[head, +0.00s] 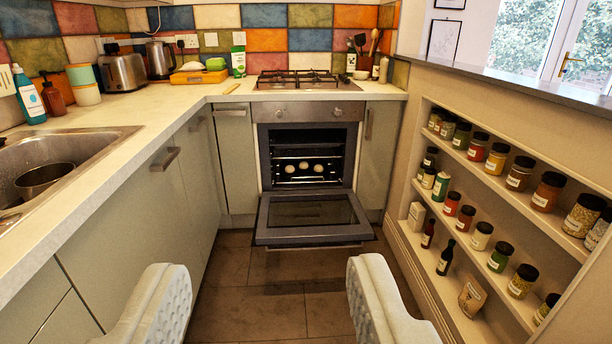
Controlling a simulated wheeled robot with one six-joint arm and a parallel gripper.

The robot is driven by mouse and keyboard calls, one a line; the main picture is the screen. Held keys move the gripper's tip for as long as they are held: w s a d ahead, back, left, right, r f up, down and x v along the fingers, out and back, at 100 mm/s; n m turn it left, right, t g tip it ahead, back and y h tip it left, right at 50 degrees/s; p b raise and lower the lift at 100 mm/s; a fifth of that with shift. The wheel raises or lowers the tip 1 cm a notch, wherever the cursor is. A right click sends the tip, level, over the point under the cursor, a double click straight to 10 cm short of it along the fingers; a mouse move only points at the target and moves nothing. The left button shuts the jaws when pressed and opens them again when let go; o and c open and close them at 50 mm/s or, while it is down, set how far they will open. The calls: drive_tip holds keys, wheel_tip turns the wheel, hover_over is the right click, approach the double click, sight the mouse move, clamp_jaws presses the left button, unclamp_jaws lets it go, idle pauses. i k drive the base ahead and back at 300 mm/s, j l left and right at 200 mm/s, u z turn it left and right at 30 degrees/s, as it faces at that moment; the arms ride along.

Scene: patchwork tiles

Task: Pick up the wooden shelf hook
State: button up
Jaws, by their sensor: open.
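My gripper (267,265) is open and empty, its two pale ribbed fingers wide apart at the bottom of the head view. It is over the tiled floor, well short of the counter and the oven. A small, flat, light wooden piece (231,88) lies on the back counter, left of the hob, near the inner corner. It may be the wooden shelf hook, but it is too small to tell its shape. Nothing touches it that I can see. No other thing in view looks clearly like a hook.
The oven door (312,218) hangs open low ahead, with round pale things on the rack inside. A sink (60,160) holding a pot is at left. Shelves of jars (480,145) line the right. The floor (290,295) between is clear.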

sight(232, 88)
drive_tip(key=i+l+u, duration=0.1)
drive_tip(key=i, duration=0.4)
drive_tip(key=i+l+u, duration=0.15)
drive_tip(key=i, duration=0.4)
drive_tip(key=i+l+u, duration=0.1)
drive_tip(key=i, duration=0.4)
drive_tip(key=i+l+u, duration=0.15)
drive_tip(key=i+l, duration=0.15)
drive_tip(key=i, duration=0.2)
drive_tip(key=i+l+u, duration=0.1)
drive_tip(key=i+l, duration=0.15)
drive_tip(key=i, duration=0.25)
drive_tip(key=i+l+u, duration=0.15)
drive_tip(key=i+l, duration=0.2)
drive_tip(key=i, duration=0.15)
